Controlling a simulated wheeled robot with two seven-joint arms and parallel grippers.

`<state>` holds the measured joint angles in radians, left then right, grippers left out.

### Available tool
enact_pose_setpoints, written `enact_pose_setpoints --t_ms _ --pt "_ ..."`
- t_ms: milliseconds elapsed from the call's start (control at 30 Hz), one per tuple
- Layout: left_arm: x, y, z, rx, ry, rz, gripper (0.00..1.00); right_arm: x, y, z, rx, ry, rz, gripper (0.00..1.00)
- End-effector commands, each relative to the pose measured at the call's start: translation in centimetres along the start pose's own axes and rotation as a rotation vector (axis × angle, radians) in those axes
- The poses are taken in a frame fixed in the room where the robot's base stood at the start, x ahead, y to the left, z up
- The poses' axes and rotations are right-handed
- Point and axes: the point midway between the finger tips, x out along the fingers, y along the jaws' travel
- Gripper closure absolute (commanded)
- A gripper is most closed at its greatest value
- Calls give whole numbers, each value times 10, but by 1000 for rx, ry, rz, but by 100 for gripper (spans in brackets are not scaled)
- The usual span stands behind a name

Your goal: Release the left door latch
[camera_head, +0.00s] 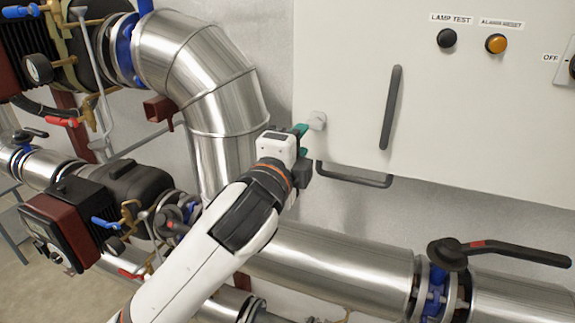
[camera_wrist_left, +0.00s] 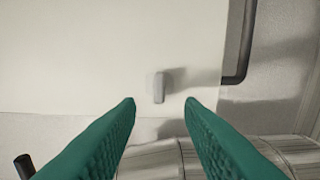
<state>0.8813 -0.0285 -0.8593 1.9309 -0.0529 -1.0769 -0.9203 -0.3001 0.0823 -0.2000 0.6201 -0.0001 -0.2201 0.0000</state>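The door latch (camera_head: 317,120) is a small light grey knob at the lower left corner of the white cabinet door (camera_head: 345,60). In the left wrist view the latch (camera_wrist_left: 158,87) sits on the pale door, ahead of and between the two green fingers. My left gripper (camera_head: 302,130) is beside the latch, just below and left of it in the head view. In the left wrist view its fingers (camera_wrist_left: 160,103) are spread apart with nothing between them. Whether a finger touches the latch cannot be told. My right gripper is not in view.
A dark vertical handle (camera_head: 391,107) is on the door right of the latch. A dark bar handle (camera_head: 354,175) is below the cabinet's lower edge. A large silver pipe (camera_head: 205,75) stands left of the gripper, and another pipe (camera_head: 330,265) runs below.

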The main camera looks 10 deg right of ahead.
Motion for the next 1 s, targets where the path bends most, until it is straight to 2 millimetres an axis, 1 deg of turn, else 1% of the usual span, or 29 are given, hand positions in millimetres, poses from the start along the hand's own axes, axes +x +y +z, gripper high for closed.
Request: enact_pose_setpoints --t_ms 33,100,200,300,467,767,867,967,1000 --pt "-11 -3 0 0 -1 3 66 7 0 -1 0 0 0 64" --pt "-23 -3 0 -1 -1 2 66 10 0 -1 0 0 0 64" --pt "-37 -2 0 -1 -1 2 66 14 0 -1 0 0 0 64" --pt "-47 -1 0 -1 0 2 66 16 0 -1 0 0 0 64" --pt "-53 0 0 -1 0 0 66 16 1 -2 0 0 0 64" --pt "-53 -2 -2 -9 2 -4 66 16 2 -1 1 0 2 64" --pt "-55 -16 -10 -72 19 -34 66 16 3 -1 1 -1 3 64" --pt "-62 -48 -31 -217 65 -99 66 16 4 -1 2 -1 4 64" --pt "-66 -66 -41 -294 92 -134 66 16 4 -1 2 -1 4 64"
